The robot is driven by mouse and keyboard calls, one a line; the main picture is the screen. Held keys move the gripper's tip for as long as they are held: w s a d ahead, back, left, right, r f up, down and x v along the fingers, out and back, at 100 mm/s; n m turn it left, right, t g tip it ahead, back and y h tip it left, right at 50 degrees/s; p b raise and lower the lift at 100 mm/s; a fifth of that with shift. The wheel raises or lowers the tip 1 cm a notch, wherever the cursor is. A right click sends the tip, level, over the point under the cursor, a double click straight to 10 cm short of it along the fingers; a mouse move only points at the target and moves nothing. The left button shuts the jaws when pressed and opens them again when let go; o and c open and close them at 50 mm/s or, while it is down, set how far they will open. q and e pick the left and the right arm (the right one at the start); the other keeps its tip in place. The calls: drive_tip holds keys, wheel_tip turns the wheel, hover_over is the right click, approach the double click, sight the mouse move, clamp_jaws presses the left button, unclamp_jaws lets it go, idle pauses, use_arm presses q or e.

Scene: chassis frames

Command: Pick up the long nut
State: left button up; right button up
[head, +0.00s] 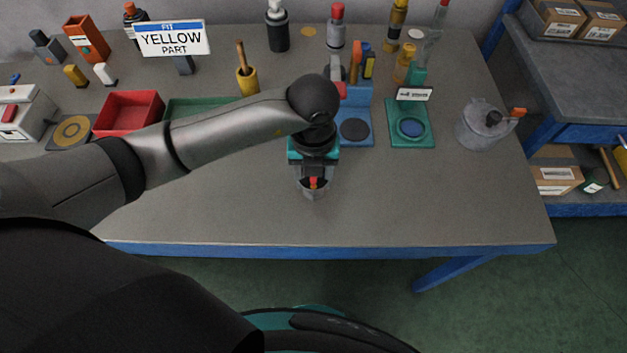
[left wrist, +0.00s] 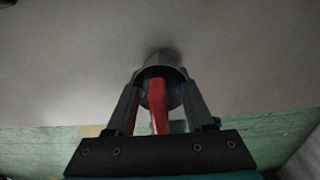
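A long red piece (left wrist: 158,105) stands up out of a round grey cup (left wrist: 160,62) in the left wrist view. I cannot tell for sure whether this piece is the long nut. In the head view the red tip (head: 314,183) and the grey cup (head: 314,194) show below my left gripper (head: 313,180), near the table's front. In the left wrist view my left gripper (left wrist: 161,85) has its fingers apart on either side of the red piece, with gaps. Whether the fingers touch the cup is unclear. My right gripper is not in view.
A red tray (head: 128,108) and a green tray (head: 205,106) lie at the left. A blue stand (head: 355,112), a green holder (head: 411,130) and a grey pot (head: 482,125) stand behind and to the right. The table's front right is clear.

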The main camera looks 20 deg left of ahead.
use_arm(q)
clamp_jaws()
drive_tip(key=shift+r, duration=0.1)
idle(0.4)
